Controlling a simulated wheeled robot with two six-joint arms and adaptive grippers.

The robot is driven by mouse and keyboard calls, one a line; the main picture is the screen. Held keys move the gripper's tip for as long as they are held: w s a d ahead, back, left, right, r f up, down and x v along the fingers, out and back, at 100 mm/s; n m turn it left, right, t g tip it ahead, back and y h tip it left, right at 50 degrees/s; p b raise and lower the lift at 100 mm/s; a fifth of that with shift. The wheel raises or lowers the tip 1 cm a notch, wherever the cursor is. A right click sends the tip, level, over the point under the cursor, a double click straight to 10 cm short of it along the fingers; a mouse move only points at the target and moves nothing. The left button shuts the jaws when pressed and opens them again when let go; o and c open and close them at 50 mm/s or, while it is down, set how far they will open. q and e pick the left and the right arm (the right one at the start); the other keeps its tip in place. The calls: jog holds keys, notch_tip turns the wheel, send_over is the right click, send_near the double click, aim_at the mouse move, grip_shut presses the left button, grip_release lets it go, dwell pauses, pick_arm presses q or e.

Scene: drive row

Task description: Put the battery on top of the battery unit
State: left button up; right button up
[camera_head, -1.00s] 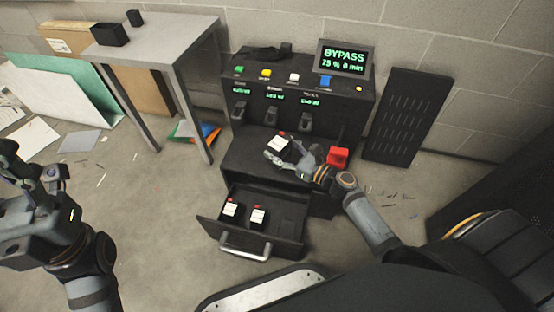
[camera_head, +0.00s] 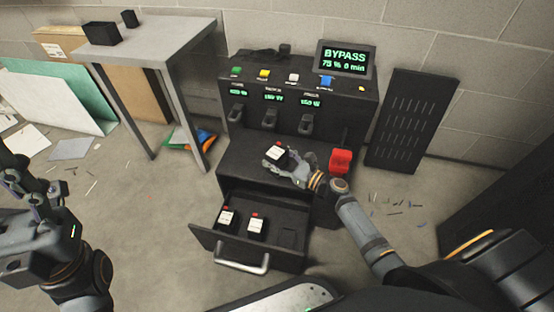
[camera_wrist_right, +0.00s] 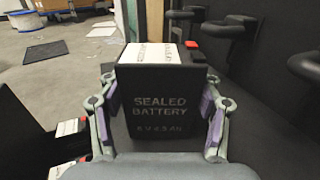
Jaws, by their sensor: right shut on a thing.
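My right gripper (camera_head: 274,158) is shut on a black battery (camera_head: 277,152) with a white label on top. It holds the battery over the flat black ledge of the battery unit (camera_head: 238,155), below the row of hooked handles. In the right wrist view the battery (camera_wrist_right: 152,100) reads "SEALED BATTERY" and stands upright between the two fingers. I cannot tell whether its base touches the ledge. My left gripper (camera_head: 18,178) is at the left edge, away from the unit; its finger opening is unclear.
The open drawer (camera_head: 285,225) below holds two batteries (camera_head: 227,220) (camera_head: 256,226). A screen (camera_head: 344,58) reads "BYPASS". A red block (camera_head: 341,160) is right of the ledge. A grey table (camera_head: 165,42) stands left. A black slotted panel (camera_head: 410,118) leans on the wall.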

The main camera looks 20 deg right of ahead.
jog(key=o, duration=1.4)
jog(key=shift+f, duration=0.15)
jog(key=shift+c, duration=0.2)
jog(key=o, duration=0.4)
jog(key=shift+o, duration=0.2)
jog(key=shift+r, duration=0.2)
jog(key=shift+s+d, duration=0.2)
jog(key=shift+s, duration=0.15)
jog(key=p+v, duration=0.3)
jog(key=v, duration=0.7)
jog(key=shift+s, duration=0.15)
jog(key=shift+s+d, duration=0.35)
jog(key=shift+s, duration=0.05)
